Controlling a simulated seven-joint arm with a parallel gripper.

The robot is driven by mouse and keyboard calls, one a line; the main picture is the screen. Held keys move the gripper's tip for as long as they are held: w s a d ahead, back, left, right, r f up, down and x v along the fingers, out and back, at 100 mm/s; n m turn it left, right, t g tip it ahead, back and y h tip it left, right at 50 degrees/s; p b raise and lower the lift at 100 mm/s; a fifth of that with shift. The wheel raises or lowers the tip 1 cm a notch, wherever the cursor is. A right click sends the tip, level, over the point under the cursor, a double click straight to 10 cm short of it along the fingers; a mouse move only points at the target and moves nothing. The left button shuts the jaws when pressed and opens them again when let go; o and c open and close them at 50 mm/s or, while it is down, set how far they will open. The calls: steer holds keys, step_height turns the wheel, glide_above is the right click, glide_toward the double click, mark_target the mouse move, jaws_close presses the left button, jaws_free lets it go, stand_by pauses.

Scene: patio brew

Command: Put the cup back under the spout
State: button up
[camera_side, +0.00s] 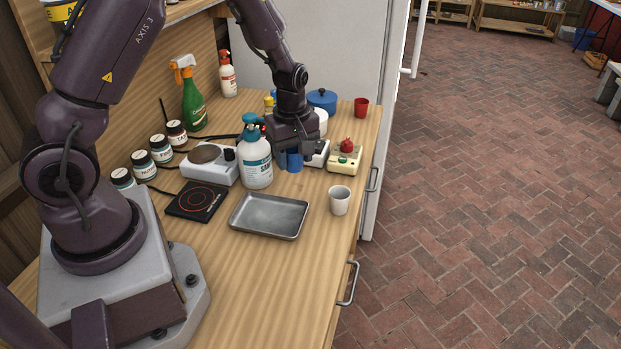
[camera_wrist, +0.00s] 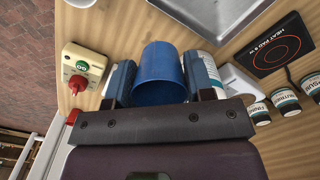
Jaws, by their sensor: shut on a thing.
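A blue cup (camera_wrist: 158,72) is between the two jaws of my gripper (camera_wrist: 160,84) in the wrist view, with a jaw against each side. In the side view the blue cup (camera_side: 294,162) shows below my gripper (camera_side: 297,151), behind and right of the white sanitizer bottle. My gripper is shut on it. I cannot tell whether the cup touches the worktop. A small white cup (camera_side: 340,201) stands upright nearer the front edge. No spout can be made out; my gripper and wrist hide part of the area behind them.
A cream box (camera_side: 345,159) with a red knob and green button stands right of my gripper. The sanitizer bottle (camera_side: 256,160) is close on the left. A metal tray (camera_side: 269,216), black heat pad (camera_side: 197,201), red cup (camera_side: 361,108) and blue-lidded pot (camera_side: 322,101) stand around. The front worktop is clear.

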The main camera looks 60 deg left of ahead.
glide_above(311, 190)
steer(key=f, duration=0.5)
steer(key=shift+s+f, duration=0.2)
steer(key=shift+f, duration=0.05)
steer(key=shift+w+f, duration=0.2)
steer(key=shift+f, duration=1.55)
steer(key=shift+f, duration=0.15)
steer(key=o, duration=1)
